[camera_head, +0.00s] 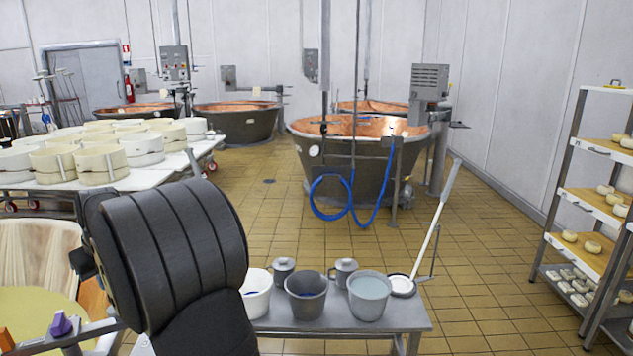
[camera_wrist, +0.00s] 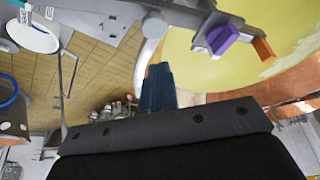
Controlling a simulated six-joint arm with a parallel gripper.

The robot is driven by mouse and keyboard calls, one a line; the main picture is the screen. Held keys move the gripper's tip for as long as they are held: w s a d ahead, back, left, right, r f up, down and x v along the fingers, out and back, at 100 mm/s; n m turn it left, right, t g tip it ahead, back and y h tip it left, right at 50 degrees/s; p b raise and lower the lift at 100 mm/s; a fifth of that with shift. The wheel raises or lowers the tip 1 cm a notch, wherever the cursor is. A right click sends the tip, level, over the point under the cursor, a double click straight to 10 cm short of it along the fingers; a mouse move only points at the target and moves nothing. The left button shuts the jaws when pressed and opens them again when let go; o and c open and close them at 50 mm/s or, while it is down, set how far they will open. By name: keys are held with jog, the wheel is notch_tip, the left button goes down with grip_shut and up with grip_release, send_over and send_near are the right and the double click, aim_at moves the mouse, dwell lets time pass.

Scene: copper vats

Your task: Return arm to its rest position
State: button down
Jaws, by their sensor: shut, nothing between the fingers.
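My gripper (camera_wrist: 159,70) shows in the wrist view as two dark blue fingers close together, reaching out from the middle of a dark grey plate. They are shut with nothing seen between them. A yellow surface lies beyond them to the upper right, and tiled floor to the upper left.
A grey table (camera_head: 413,317) holds buckets (camera_head: 370,295) and a long-handled white-ended tool (camera_head: 435,225). A purple knob (camera_head: 61,325) sits at lower left. Cheese moulds (camera_head: 101,158) stand left, a cheese rack (camera_head: 562,170) right, copper vats (camera_head: 345,165) behind. Tiled floor (camera_head: 480,280) is clear between.

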jog(key=shift+f, duration=2.95)
jog(key=c, duration=2.1)
grip_release()
jog(key=o, duration=0.4)
jog(key=shift+r, duration=0.4)
jog(key=o, duration=1.1)
jog(key=r+n, duration=0.1)
jog(key=r, duration=0.2)
jog(key=d+r+n, duration=0.1)
jog(key=r, duration=0.2)
jog(key=d+r+n+g, duration=0.1)
jog(key=r, duration=0.3)
jog(key=shift+s+d, duration=0.1)
jog(key=shift+d, duration=0.05)
jog(key=shift+c, duration=0.2)
jog(key=o, duration=0.6)
jog(key=d+r+n, duration=0.1)
jog(key=r, duration=0.1)
jog(key=s+r+n+g, duration=0.1)
jog(key=r, duration=0.2)
jog(key=d+r, duration=0.1)
jog(key=r, duration=0.1)
jog(key=shift+s+d+r+n+y, duration=0.2)
jog(key=shift+s+d+n+y, duration=0.1)
jog(key=shift+s+n, duration=0.1)
jog(key=shift+o, duration=0.2)
jog(key=x, duration=0.9)
jog(key=shift+s+f, duration=0.2)
jog(key=shift+s, duration=0.05)
